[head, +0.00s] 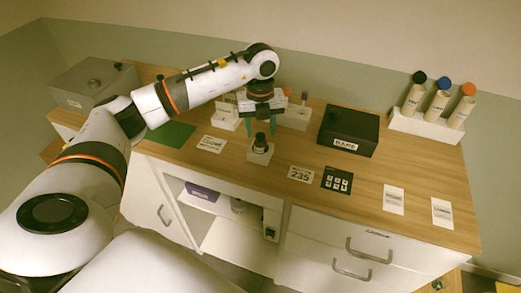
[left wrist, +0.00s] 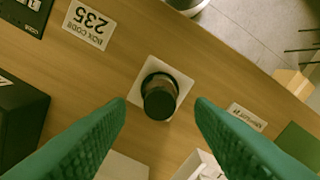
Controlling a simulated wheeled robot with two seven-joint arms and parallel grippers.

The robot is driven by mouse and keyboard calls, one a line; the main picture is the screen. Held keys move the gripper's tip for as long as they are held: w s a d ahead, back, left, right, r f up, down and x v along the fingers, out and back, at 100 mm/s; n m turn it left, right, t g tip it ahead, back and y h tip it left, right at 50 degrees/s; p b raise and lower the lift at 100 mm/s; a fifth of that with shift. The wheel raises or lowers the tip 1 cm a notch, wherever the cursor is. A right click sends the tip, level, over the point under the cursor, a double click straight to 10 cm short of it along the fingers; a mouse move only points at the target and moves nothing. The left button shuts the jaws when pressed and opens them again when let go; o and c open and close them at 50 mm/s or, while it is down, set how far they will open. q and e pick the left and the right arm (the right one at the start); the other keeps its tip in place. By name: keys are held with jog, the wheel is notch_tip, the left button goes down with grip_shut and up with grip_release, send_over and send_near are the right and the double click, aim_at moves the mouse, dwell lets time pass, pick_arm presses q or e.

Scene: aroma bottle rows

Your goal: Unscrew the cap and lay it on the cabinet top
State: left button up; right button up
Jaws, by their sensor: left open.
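A small dark bottle with a black cap (head: 260,139) stands upright in a white square holder (head: 260,155) near the front edge of the wooden cabinet top (head: 350,200). My left gripper (head: 262,127) points down over it with its green fingers apart. In the left wrist view the black cap (left wrist: 159,102) lies between the two open fingertips, with a gap on each side. Whether the fingertips reach down to cap height is hard to tell. Nothing is held. My right gripper is not in view.
A black box (head: 348,132) and a rack of three bottles (head: 427,125) stand to the right. White holders (head: 295,117) stand behind the gripper. A green mat (head: 170,134) and a grey box (head: 95,82) lie left. Flat cards lie along the front; bare wood lies between them.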

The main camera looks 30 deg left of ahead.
pick_arm(q)
jog(key=shift+f+b, duration=0.3)
jog(key=shift+f, duration=0.6)
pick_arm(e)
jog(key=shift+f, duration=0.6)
pick_arm(q)
jog(key=shift+m+b, duration=0.4)
jog(key=shift+m, duration=0.5)
jog(key=m+b, duration=0.1)
jog(key=m, duration=0.4)
jog(key=shift+m+b, duration=0.4)
jog(key=shift+m, duration=0.8)
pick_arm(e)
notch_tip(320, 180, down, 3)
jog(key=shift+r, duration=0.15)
pick_arm(q)
jog(key=c, duration=1.1)
